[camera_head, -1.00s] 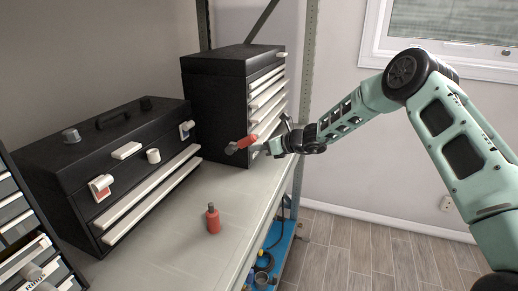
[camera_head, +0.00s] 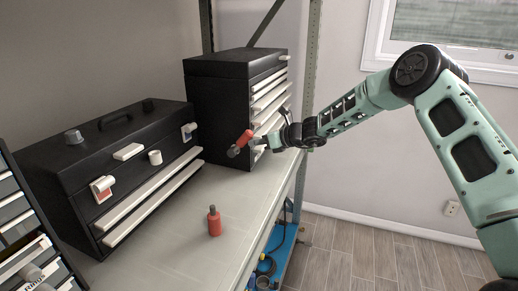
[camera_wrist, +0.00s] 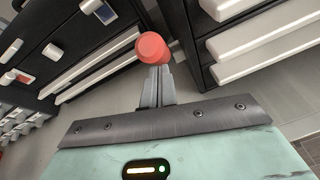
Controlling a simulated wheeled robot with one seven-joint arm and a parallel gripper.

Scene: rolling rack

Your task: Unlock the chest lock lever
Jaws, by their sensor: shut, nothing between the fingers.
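The black chest (camera_head: 60,165) stands on the shelf at the left. Its front has a white latch lever with a red part (camera_head: 102,188), a white latch with a blue part (camera_head: 188,131) at its right end, and a round white knob (camera_head: 155,157). The blue latch (camera_wrist: 105,12) and knob (camera_wrist: 52,52) also show in the wrist view. My gripper (camera_head: 262,146) is shut, to the right of the chest and away from its latches. A red cylindrical piece with a grey end (camera_head: 244,138) is at its fingertips; its red end (camera_wrist: 152,47) partly hides them. I cannot tell whether they touch.
A taller black drawer cabinet (camera_head: 220,105) stands just behind my gripper. A small red bottle (camera_head: 214,222) stands on the shelf (camera_head: 180,250) in front of the chest. Another drawer unit (camera_head: 20,235) is at the near left. The shelf's middle is mostly clear.

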